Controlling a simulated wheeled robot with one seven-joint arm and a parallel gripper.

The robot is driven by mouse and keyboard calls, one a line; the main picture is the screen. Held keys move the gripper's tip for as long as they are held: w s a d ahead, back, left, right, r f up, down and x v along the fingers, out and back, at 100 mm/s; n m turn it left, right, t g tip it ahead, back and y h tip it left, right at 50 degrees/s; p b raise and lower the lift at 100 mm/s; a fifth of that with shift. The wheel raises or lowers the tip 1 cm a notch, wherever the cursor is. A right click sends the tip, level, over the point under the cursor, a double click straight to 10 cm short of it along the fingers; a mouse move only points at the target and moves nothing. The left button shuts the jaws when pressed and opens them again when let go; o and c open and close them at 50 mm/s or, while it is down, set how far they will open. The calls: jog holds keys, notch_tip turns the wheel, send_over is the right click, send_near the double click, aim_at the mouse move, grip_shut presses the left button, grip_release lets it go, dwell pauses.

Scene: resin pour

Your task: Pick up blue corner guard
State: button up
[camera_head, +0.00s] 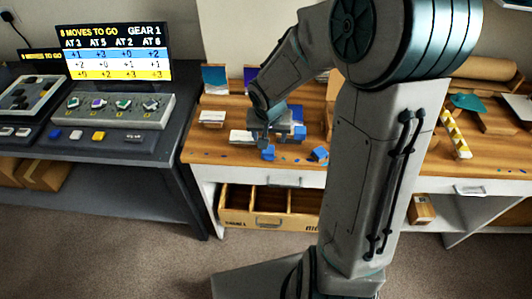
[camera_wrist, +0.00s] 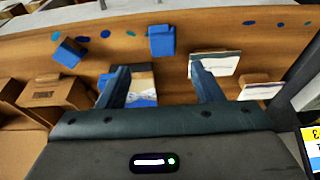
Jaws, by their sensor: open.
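Two small blue blocky pieces lie on the wooden bench top near its front edge. One blue piece (camera_head: 268,153) is close in front of my gripper, and it also shows in the wrist view (camera_wrist: 162,40) beyond the space between the fingers. The other blue piece (camera_head: 320,154) lies to the right, tilted, at upper left in the wrist view (camera_wrist: 69,52). I cannot tell which is the corner guard. My gripper (camera_wrist: 158,68) is open and empty, pointing down at the bench; in the head view its fingers are small and partly unclear.
A blue-and-white box (camera_wrist: 142,88) sits between and below the fingers in the wrist view. A white-topped box (camera_wrist: 215,64) is beside the right finger. Blue spots dot the bench edge. A brown carton (camera_wrist: 52,93) stands left. An open drawer (camera_head: 236,217) juts below the bench (camera_head: 210,157).

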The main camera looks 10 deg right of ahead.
aim_at(268, 152)
jog(key=b+x, duration=0.1)
jog(key=x, duration=0.7)
jog(key=shift+w+a+f, duration=0.15)
jog(key=shift+w+f, duration=0.1)
jog(key=shift+f, duration=0.05)
jog(key=c, duration=1.1)
